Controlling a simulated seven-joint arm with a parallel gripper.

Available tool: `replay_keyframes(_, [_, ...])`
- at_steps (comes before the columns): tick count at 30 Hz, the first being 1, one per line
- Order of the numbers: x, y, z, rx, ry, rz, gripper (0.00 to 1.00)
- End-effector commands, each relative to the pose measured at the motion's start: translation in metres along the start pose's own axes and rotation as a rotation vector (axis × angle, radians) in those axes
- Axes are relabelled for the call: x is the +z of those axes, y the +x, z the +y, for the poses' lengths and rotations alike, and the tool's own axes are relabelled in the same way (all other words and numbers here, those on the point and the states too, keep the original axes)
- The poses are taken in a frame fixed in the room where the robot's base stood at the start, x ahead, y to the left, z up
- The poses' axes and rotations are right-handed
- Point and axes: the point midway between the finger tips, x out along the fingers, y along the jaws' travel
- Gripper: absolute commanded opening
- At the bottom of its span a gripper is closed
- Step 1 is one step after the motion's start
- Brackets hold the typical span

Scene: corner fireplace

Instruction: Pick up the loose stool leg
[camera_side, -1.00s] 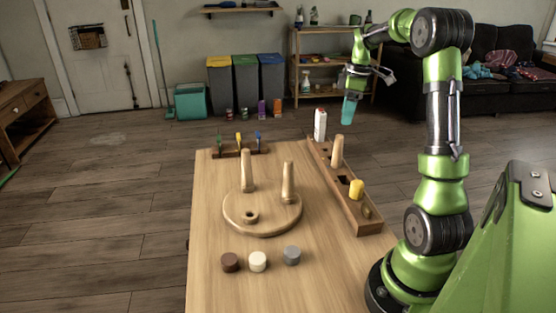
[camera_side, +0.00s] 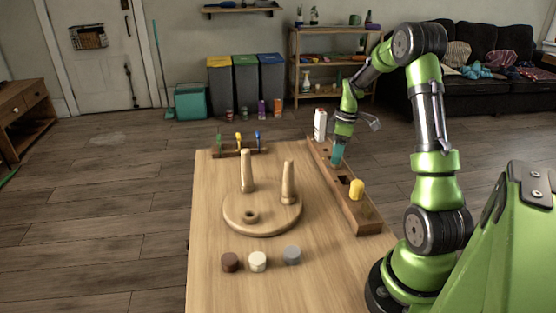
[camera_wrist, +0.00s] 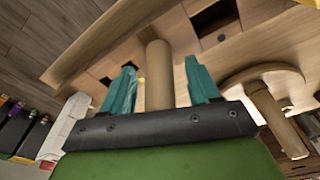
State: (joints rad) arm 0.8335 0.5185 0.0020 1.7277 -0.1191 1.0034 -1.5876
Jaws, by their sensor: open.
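The loose stool leg is a pale wooden peg standing in the long wooden rack. In the wrist view the leg (camera_wrist: 158,75) stands between my gripper's (camera_wrist: 160,88) two teal fingers, with a gap visible on each side. In the side view my gripper (camera_side: 338,155) is down over the leg and hides it. The gripper is open. The round stool seat (camera_side: 262,222) lies on the table with two legs standing in it and one empty hole at the front.
The wooden rack (camera_side: 357,213) runs along the table's right side and holds a yellow cylinder (camera_side: 356,190). A white bottle (camera_side: 320,124) stands at its far end. Brown, cream and grey caps (camera_side: 258,261) lie in front. A small tool holder (camera_side: 240,152) sits at the back.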

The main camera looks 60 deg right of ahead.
Motion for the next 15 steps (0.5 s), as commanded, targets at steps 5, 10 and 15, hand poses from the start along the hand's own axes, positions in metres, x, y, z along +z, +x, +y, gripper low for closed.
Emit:
replay_keyframes(5, [-0.0002,0.0005,-0.0001,0.000,0.000,0.000,0.61])
replay_keyframes(10, [-0.0001,0.0003,-0.0001,0.000,0.000,0.000,0.38])
replay_keyframes(15, [-0.0001,0.0002,-0.0001,0.000,0.000,0.000,0.12])
